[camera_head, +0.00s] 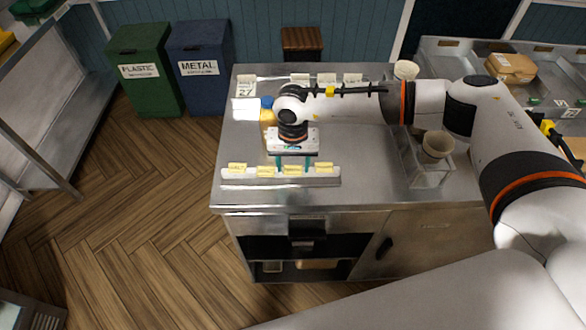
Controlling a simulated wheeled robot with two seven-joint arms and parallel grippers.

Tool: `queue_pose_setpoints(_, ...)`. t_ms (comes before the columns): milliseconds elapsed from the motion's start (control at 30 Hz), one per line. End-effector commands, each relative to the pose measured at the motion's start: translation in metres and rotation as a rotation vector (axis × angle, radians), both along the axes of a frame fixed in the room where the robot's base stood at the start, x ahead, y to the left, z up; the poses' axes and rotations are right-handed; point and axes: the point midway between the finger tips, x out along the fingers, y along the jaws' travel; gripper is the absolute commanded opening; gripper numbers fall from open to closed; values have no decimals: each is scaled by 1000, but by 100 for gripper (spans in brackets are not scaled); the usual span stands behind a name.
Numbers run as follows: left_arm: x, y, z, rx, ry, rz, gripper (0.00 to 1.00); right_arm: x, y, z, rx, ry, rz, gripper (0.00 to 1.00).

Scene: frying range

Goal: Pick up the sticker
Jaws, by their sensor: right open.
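Several small yellow stickers with dark lettering show along a low metal strip (280,182) near the front left of the counter. They are a left sticker (237,168), two middle stickers (265,171) (292,170) and a right sticker (324,167). Which one the task means, I cannot tell. My right gripper (292,163) points down just over the strip, its teal fingers apart near the middle stickers. Whether a fingertip touches one is too small to tell. My left gripper is out of view.
The metal counter (360,185) has bare room right of the strip. A beige cup (436,146) sits in a clear holder (430,172), and another cup (405,70) stands behind.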

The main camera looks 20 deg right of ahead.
Motion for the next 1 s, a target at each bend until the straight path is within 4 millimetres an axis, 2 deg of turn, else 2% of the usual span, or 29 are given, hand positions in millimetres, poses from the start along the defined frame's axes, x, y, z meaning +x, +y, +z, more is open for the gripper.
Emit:
queue_pose_setpoints(67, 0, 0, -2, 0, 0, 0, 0, 0, 0, -1, 0, 0, 0, 53)
queue_pose_setpoints(267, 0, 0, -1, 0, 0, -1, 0, 0, 0, 0, 0, 0, 0, 20)
queue_pose_setpoints(667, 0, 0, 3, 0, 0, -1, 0, 0, 0, 3, 1, 0, 0, 19)
queue_pose_setpoints(700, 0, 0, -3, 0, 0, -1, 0, 1, 0, 6, 1, -3, 0, 19)
queue_pose_setpoints(767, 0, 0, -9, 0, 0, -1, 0, 1, 0, 14, 2, -4, 0, 19)
queue_pose_setpoints(1000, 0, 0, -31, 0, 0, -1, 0, 1, 0, 63, 1, -6, -1, 19)
